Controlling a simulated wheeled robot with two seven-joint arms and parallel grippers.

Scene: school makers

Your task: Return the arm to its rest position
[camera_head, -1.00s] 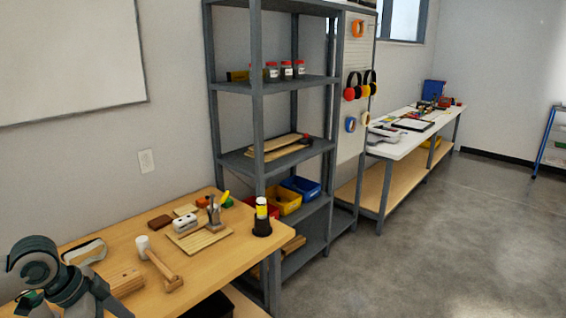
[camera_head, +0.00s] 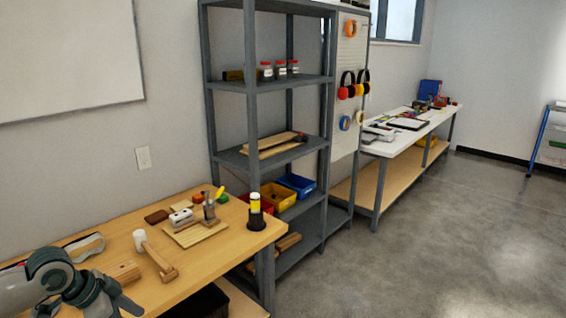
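My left arm comes in at the lower left, over the near end of the wooden workbench (camera_head: 205,256). My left gripper (camera_head: 128,306) is at the lower end of this arm, beside a wooden block (camera_head: 122,271). Its dark fingers are partly seen, and I cannot tell whether they are open or shut. I see nothing clearly held in it. My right arm and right gripper are out of the picture.
The floor (camera_head: 430,240) at the right is clear.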

